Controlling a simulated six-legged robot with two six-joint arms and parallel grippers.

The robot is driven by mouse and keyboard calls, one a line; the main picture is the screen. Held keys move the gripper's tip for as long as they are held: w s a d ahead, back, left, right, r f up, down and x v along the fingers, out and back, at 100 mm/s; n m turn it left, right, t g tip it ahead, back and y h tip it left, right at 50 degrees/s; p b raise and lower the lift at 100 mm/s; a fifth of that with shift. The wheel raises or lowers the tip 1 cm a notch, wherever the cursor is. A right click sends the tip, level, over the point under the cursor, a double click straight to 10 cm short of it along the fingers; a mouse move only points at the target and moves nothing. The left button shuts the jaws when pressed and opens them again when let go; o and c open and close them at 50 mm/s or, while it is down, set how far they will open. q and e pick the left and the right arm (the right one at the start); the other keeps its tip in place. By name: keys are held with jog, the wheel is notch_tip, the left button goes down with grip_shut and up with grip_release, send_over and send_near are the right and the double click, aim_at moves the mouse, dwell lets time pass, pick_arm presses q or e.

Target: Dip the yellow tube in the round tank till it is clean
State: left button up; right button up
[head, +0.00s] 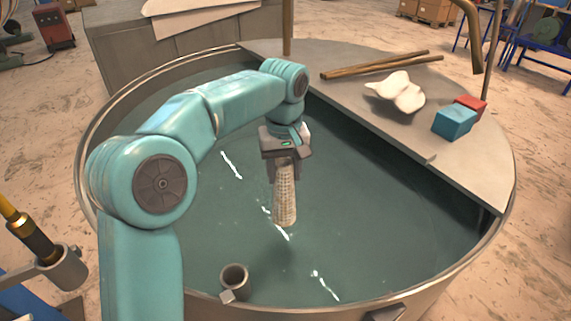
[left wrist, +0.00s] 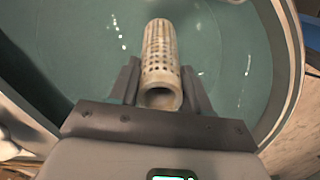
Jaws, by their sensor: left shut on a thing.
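My left gripper (head: 285,160) is shut on the upper end of a tube (head: 285,198) over the middle of the round tank (head: 488,240). The tube is pale yellowish-beige, full of small holes, and hangs nearly upright. Brownish patches show on it. In the left wrist view the tube (left wrist: 160,55) sits between the fingers (left wrist: 160,88), its open near end facing the camera. Dark green liquid (head: 365,215) fills the tank. I cannot tell whether the tube's lower end touches the liquid. My right gripper is not in view.
A grey shelf (head: 345,95) covers the tank's far right side, with wooden sticks (head: 385,65), a white lump (head: 397,93), a blue block (head: 454,122) and a red block (head: 470,104). A grey cup (head: 242,289) is at the near rim. A yellow-handled tool (head: 28,230) stands at left.

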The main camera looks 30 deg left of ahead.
aim_at(281, 205)
pick_arm(q)
jog(key=shift+s+d+f, duration=0.4)
jog(key=shift+d+f, duration=0.1)
jog(key=shift+f, duration=0.1)
jog(key=f, duration=0.2)
jog(key=a+f, duration=0.1)
jog(key=shift+a+f, duration=0.2)
jog(key=shift+f, duration=0.2)
jog(key=f, duration=0.1)
jog(key=d+f, duration=0.1)
jog(key=f, duration=0.1)
jog(key=shift+s+a+f, duration=0.1)
jog(key=shift+a+f, duration=0.1)
jog(key=shift+f, duration=0.45)
jog(key=shift+s+a+f, duration=0.1)
jog(key=shift+a+f, duration=0.05)
jog(key=shift+f, duration=0.45)
notch_tip(281, 205, down, 21)
jog(key=b, duration=1.6)
jog(key=shift+w, duration=0.25)
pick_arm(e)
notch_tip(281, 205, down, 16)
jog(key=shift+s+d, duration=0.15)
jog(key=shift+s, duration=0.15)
pick_arm(q)
jog(key=shift+d+r, duration=0.1)
jog(key=shift+d, duration=0.05)
